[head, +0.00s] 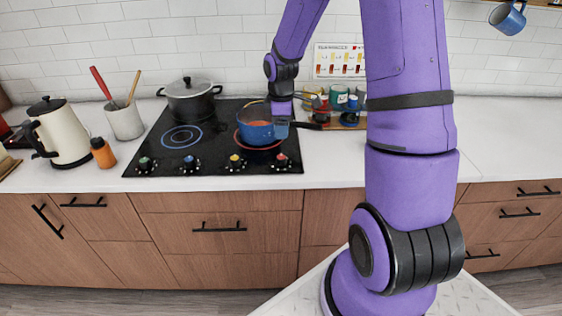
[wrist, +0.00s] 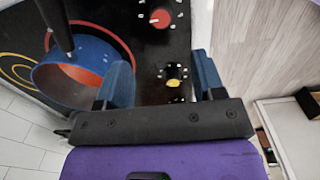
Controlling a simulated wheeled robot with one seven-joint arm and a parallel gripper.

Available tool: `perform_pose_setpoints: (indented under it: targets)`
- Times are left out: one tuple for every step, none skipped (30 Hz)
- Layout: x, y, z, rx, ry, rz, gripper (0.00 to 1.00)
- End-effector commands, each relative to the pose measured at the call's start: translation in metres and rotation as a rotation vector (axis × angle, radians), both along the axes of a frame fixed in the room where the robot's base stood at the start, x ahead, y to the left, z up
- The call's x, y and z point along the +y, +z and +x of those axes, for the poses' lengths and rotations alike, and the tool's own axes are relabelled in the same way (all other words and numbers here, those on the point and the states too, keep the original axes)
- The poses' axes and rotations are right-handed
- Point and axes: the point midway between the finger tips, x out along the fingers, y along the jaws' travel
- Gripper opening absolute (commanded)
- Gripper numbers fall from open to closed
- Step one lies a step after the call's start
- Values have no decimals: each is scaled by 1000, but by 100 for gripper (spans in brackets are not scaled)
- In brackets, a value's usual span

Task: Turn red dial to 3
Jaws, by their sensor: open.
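The red dial (head: 281,162) is the rightmost of the dials along the front edge of the black cooktop (head: 165,158). In the wrist view the red dial (wrist: 160,18) is near the top, beyond my fingertips. The yellow dial (head: 237,162) is to its left; in the wrist view the yellow dial (wrist: 174,76) shows between my fingers. My gripper (head: 281,129) is open with nothing between the fingers, over the right side of the blue pot in the head view. Its two blue fingers (wrist: 162,68) are apart in the wrist view.
The blue pot (head: 258,131) with orange inside stands on the right burner, its handle pointing right. A dark lidded pot (head: 190,105) stands behind. A kettle (head: 62,135) and orange bottle (head: 103,153) are at left.

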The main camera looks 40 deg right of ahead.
Motion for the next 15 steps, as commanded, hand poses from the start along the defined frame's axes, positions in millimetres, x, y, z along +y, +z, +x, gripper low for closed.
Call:
perform_pose_setpoints:
  targets:
    - [-1, -5, 1, 4, 8, 4, 62]
    - [-2, -7, 2, 5, 11, 6, 62]
    - [-2, -9, 2, 6, 15, 6, 62]
    - [-2, -11, 2, 6, 17, 7, 62]
    - [-2, -13, 2, 7, 18, 7, 62]
    - [-2, -16, 2, 8, 18, 8, 62]
    - [-2, -19, 2, 8, 18, 8, 62]
    - [-2, -23, 2, 8, 17, 8, 62]
    - [-2, -28, 2, 8, 17, 8, 62]
    - [-2, -33, 1, 9, 18, 8, 62]
    - [-2, -38, 1, 9, 19, 8, 62]
    - [-2, -45, 2, 9, 20, 7, 62]
    - [-2, -51, 2, 10, 20, 8, 62]
    - [-2, -57, 2, 9, 19, 8, 62]
    - [-2, -64, 1, 9, 17, 8, 62]
